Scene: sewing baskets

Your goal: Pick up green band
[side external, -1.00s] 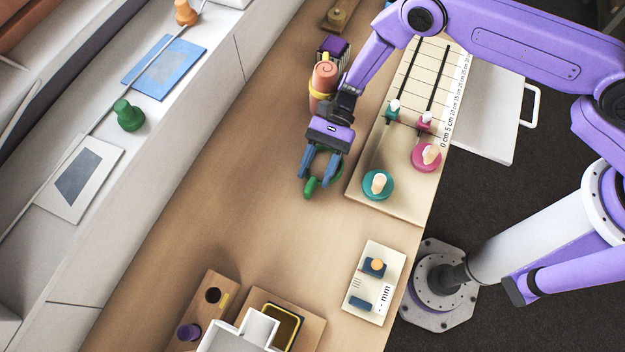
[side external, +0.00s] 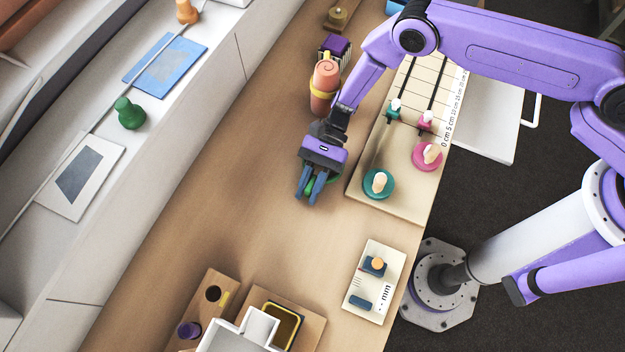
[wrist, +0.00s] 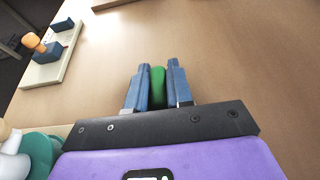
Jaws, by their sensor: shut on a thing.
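The green band (wrist: 158,88) shows as a green strip between the two blue fingers of my gripper (wrist: 158,90) in the wrist view. In the side view my gripper (side external: 313,192) is low over the wooden table, left of the ruled board. Small parts of the green band (side external: 311,184) show between and beside the fingers. My gripper is shut on the band. Most of the band is hidden by the fingers and the purple gripper body. I cannot tell whether the band touches the table.
A rolled orange bundle with a yellow band (side external: 324,88) stands just behind my gripper. The ruled board (side external: 410,200) with teal (side external: 378,184) and pink (side external: 427,156) knobs is to the right. A small white board (side external: 362,306) is in front. The table (side external: 225,215) left of my gripper is clear.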

